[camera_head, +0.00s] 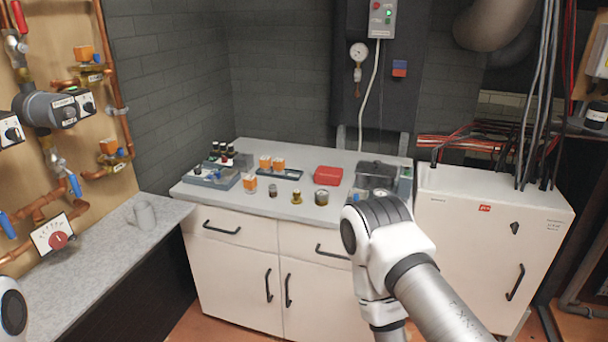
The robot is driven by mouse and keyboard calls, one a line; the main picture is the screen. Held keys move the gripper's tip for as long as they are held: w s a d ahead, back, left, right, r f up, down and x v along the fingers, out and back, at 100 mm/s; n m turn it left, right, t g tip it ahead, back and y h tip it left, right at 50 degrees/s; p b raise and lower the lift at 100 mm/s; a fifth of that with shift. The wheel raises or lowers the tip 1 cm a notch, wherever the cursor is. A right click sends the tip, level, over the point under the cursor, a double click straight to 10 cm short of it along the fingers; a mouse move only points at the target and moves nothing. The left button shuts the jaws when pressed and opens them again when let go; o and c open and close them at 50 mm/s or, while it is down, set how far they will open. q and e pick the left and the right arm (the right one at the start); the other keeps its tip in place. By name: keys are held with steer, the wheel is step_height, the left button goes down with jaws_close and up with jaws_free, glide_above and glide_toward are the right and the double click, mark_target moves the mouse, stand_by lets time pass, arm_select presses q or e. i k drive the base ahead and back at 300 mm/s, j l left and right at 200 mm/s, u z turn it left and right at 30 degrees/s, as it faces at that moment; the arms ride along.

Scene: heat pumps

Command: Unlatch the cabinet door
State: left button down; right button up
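A white metal cabinet (470,250) stands at the right, its front closed. On its front are a small black diamond-shaped latch (515,228) and, lower down, a black bar handle (515,282). Which way the latch is turned is too small to tell. My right arm comes in from the lower right, in front of the white counter and left of the latch. It bends downward, and its gripper is out of view. Only a rounded piece of my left arm shows at the lower left edge; its gripper is out of view.
A white counter (235,270) with closed drawers and doors stands in the middle, holding jars, a red box (328,176) and trays. Cables (535,110) rise from the cabinet's top. A grey bench (115,245) and pipe board are at the left.

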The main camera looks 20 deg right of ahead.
mark_target(514, 226)
steer(key=z, duration=1.95)
steer(key=i+l+u, duration=0.2)
steer(key=i, duration=0.25)
steer(key=i+l+u, duration=0.2)
steer(key=i, duration=0.3)
steer(key=i+l+u, duration=0.2)
steer(key=i, duration=0.25)
